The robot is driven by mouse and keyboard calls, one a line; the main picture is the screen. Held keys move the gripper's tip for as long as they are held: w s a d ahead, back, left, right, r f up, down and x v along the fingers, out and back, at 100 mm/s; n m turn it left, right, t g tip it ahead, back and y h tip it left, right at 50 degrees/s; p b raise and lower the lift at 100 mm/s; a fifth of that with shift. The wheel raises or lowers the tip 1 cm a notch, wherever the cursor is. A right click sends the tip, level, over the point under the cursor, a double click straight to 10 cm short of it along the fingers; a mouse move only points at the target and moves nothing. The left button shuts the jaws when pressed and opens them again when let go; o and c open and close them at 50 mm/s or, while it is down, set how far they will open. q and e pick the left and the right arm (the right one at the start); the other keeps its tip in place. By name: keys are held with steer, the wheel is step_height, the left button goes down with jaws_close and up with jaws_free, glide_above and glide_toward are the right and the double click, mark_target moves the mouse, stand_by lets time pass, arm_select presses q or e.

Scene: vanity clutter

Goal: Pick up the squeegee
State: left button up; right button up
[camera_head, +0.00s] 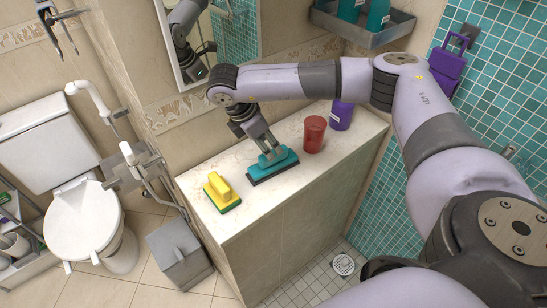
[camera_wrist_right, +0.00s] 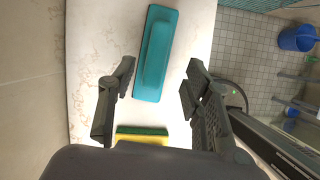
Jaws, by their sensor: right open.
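The squeegee appears to be the teal tool (camera_head: 284,162) with a dark base, lying on the pale counter. It also shows in the right wrist view as a long teal block (camera_wrist_right: 157,50). My right gripper (camera_head: 265,148) is just above it and hides part of its top. In the wrist view, the open fingers of my right gripper (camera_wrist_right: 160,68) are on either side of the teal tool, with gaps between. I cannot tell their exact height above it.
A yellow and green scrubber (camera_head: 220,190) lies left of the teal tool on the counter (camera_head: 250,211). A red cup (camera_head: 314,134) and a purple bottle (camera_head: 342,114) stand to its right. A wall and mirror are behind. The counter's front left part is clear.

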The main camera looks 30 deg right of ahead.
mark_target(273, 152)
steer(key=shift+d+f, duration=0.25)
steer(key=shift+f, duration=0.4)
steer(key=shift+d+f+p, duration=0.15)
steer(key=shift+f+p, duration=0.1)
steer(key=shift+p, duration=0.2)
steer(key=p+x, duration=0.2)
steer(key=x, duration=0.1)
steer(key=shift+w+d+f, duration=0.15)
steer(key=shift+w+f, duration=0.05)
steer(key=shift+f, duration=0.05)
steer(key=shift+d+f, duration=0.15)
steer(key=shift+f, duration=0.4)
steer(key=shift+c, duration=0.5)
jaws_close()
